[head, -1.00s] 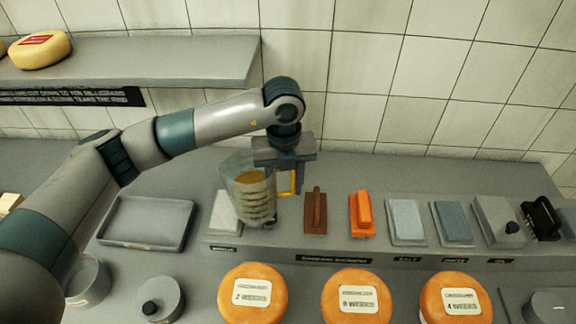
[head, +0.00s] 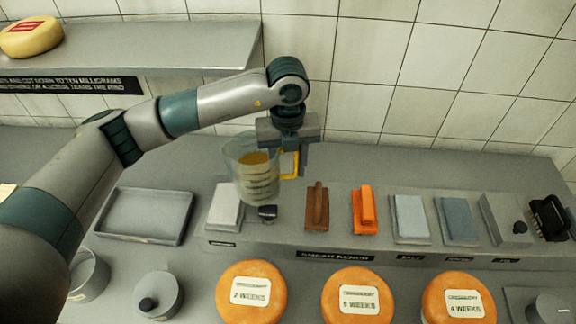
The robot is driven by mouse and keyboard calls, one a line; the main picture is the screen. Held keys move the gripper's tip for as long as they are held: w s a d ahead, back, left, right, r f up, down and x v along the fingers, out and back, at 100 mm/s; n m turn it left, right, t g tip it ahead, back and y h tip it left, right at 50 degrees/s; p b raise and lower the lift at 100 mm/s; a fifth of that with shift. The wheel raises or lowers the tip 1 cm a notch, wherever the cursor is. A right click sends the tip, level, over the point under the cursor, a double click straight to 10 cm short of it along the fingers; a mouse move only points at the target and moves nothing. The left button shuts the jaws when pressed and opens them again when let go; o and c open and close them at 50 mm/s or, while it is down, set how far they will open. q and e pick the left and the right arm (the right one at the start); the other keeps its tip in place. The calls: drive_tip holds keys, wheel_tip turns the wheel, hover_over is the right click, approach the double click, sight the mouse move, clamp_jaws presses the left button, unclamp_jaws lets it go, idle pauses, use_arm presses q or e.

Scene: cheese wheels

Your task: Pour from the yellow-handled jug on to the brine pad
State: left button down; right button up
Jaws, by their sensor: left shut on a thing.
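My left gripper (head: 289,160) is shut on the yellow handle (head: 290,166) of a clear, ridged jug (head: 258,186). The jug holds some amber liquid and hangs above the raised shelf, leaning slightly with its mouth to the upper left. Pale and grey-blue pads stand along the shelf: a whitish one (head: 226,206) just left of and below the jug, a light grey one (head: 410,218) and a blue-grey one (head: 457,220) to the right. Their labels are too small to read surely, so I cannot tell which is the brine pad. My right gripper is not in view.
A brown brush (head: 317,206) and an orange brush (head: 363,209) stand right of the jug. A small dark object (head: 267,212) is below it. Several orange cheese wheels (head: 251,289) line the front. An empty grey tray (head: 145,213) lies left.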

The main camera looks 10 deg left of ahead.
sight(296, 155)
use_arm(q)
drive_tip(key=shift+r, duration=0.15)
drive_tip(key=shift+w+d+r+h+p, duration=0.1)
drive_tip(key=shift+d+r+h+p, duration=0.25)
drive_tip(key=shift+r+h, duration=0.35)
drive_tip(key=shift+w+d+r+t+h, duration=0.1)
drive_tip(key=shift+d+r+t+h, duration=0.15)
drive_tip(key=shift+r+h, duration=0.25)
drive_tip(key=shift+w+d+r+t+h, duration=0.1)
drive_tip(key=shift+d+r+t+h, duration=0.15)
drive_tip(key=shift+r+h, duration=0.25)
drive_tip(key=shift+r, duration=0.1)
